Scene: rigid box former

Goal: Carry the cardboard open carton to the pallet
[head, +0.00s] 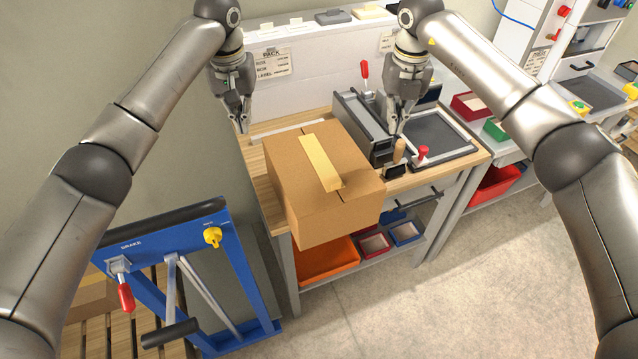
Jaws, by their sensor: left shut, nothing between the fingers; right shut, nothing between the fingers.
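A brown cardboard carton (300,190) with a tan tape strip along its top sits at the front left of the wooden workbench. Its top looks closed, and its front overhangs the bench edge. My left gripper (241,128) is shut and empty, behind and left of the carton. My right gripper (397,130) is shut and empty, above the dark device right of the carton. Wooden slats (147,312), seemingly a pallet, show at the lower left, partly hidden by a blue frame and my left arm. A cardboard piece (90,300) lies there, mostly hidden.
A blue frame (235,262) labelled BRAKE, with red and yellow handles, stands left of the bench (452,160). A dark device (362,128) with a red-tipped lever and a grey panel (436,138) occupy the bench's right. Bins sit on the lower shelf. The floor in front is clear.

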